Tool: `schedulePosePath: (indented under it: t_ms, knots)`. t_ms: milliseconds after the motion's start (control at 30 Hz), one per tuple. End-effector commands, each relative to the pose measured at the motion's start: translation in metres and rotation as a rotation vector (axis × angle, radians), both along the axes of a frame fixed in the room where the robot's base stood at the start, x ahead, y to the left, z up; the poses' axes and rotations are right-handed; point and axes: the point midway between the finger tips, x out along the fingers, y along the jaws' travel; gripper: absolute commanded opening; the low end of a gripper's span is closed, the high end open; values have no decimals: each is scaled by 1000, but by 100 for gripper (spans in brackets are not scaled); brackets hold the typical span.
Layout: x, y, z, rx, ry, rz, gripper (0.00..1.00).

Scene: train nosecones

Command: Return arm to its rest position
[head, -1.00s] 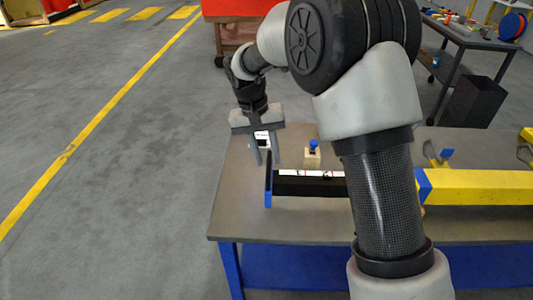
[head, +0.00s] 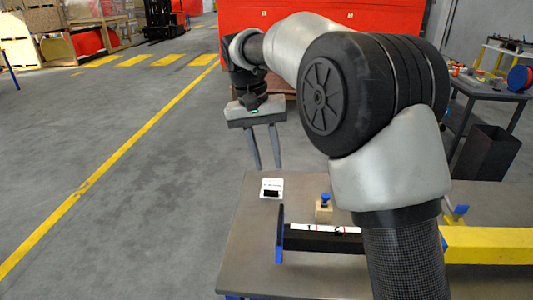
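My gripper (head: 265,168) hangs with its fingers pointing down, above and beyond the far left corner of the workbench (head: 250,265). Its two fingers are apart with nothing between them. The arm reaches up and forward across the right half of the head view, and its lower links hide part of the bench. A small white block with a black patch (head: 271,188) sits on the bench near its far left edge, below the gripper and apart from it.
A black bar with a blue end plate (head: 280,235) and a yellow beam (head: 490,245) lie on the bench. A small wooden block with a blue knob (head: 324,207) stands behind the bar. A dark bin (head: 487,153) and another table (head: 485,88) are at right. Open floor (head: 130,200) lies left.

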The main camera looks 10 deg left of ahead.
Motion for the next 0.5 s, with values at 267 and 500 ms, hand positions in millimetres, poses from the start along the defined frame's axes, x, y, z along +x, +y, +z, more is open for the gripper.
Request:
schedulePosePath:
  t_ms: [267, 500]
  knots:
    - [0, 1, 5, 0, 0, 0, 29]
    - [-5, -8, 17, 10, -13, 3, 29]
